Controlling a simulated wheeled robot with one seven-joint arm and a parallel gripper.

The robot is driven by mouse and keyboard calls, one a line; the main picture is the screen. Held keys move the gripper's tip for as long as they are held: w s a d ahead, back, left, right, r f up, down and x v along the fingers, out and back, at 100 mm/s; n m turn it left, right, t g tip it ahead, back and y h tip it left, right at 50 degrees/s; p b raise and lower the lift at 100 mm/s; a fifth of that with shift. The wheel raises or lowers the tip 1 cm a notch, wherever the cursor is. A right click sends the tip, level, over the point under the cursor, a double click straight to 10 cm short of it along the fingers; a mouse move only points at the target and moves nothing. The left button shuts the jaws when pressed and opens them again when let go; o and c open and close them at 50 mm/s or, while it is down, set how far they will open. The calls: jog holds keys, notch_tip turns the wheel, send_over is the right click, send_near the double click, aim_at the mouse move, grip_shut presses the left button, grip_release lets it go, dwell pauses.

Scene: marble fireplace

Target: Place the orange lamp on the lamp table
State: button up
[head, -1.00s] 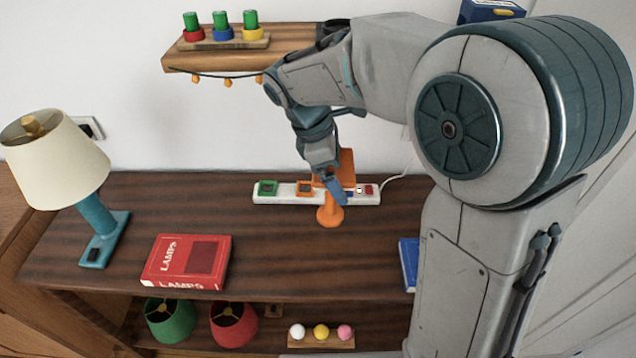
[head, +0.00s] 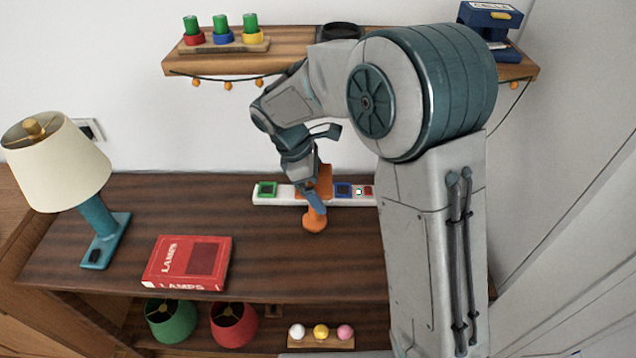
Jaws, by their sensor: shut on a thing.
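A white power strip (head: 284,194) with coloured sockets lies behind the lamp. A red book (head: 187,262) and a teal lamp with a cream shade (head: 55,160) stand left. A shelf (head: 190,62) hangs above. Tabletop between book and lamp is clear.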

jog(key=shift+f, duration=0.1)
jog(key=shift+f, duration=0.15)
jog(key=o, duration=1.2)
jog(key=shift+c, duration=0.2)
jog(key=v, duration=1.2)
jog(key=shift+r, duration=0.3)
jog(key=s+d+f+m+t+y, duration=0.3)
jog(key=s+d+m+y, duration=0.1)
jog(key=s+d+m, duration=1.3)
jog(key=shift+s+d+m+y, duration=0.35)
jog(key=shift+s+d, duration=0.35)
jog(key=shift+s, duration=0.3)
